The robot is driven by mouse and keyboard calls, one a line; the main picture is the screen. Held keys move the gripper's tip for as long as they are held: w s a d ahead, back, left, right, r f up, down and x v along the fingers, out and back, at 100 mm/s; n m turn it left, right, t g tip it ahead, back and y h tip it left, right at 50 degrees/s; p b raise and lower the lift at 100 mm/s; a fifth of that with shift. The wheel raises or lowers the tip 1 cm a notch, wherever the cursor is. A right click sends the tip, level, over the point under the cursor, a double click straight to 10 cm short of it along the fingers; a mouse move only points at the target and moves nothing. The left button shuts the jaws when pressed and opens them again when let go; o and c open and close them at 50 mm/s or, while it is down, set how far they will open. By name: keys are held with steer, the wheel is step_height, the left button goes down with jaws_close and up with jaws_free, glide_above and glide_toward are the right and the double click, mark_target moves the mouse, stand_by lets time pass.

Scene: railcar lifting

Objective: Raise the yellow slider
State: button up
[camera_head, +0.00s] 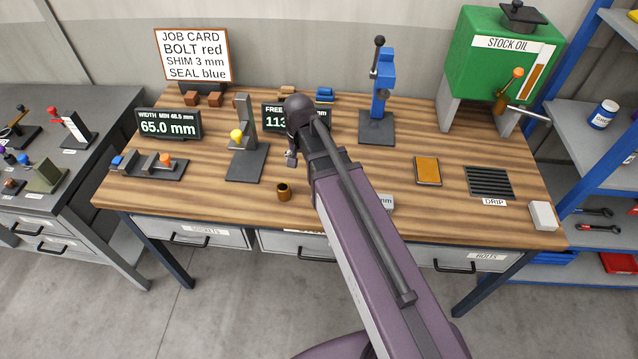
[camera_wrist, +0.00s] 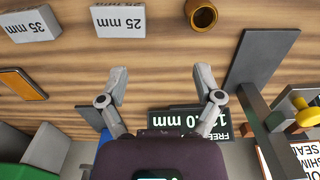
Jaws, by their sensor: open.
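The yellow slider's round knob (camera_head: 237,134) sits partway up a dark grey upright post (camera_head: 245,112) on a flat base plate (camera_head: 245,165), left of the bench's middle. In the wrist view the yellow knob (camera_wrist: 304,113) is at the right edge, with the base plate (camera_wrist: 262,55) above it. My gripper (camera_wrist: 162,78) is open and empty over the bench. Its two fingers are apart from the slider, to the left of it in the wrist view. In the head view my arm hides most of my gripper, which is to the right of the stand.
A brown cup (camera_head: 284,191) stands in front of the stand. A dark display (camera_head: 275,118) marked FREE is behind my arm, partly hidden. Left are the 65.0 mm display (camera_head: 168,124) and a gauge with an orange knob (camera_head: 165,159). A blue press (camera_head: 383,85) stands behind right.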

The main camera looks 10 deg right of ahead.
steer(key=s+d+f+n+b, duration=0.2)
steer(key=s+d+f, duration=0.1)
steer(key=s, duration=0.2)
steer(key=shift+s+d+n+b, duration=0.25)
steer(key=shift+n+b, duration=0.05)
steer(key=shift+b, duration=0.05)
stand_by(0.4)
step_height(320, 180, up, 17)
steer(key=m+p, duration=1.1)
steer(key=p, duration=0.6)
glide_above(236, 133)
steer(key=shift+w+f, duration=0.1)
steer(key=shift+f, duration=0.1)
steer(key=shift+f, duration=0.15)
step_height(236, 133, down, 14)
steer(key=b, duration=1.4)
steer(key=shift+r, duration=0.25)
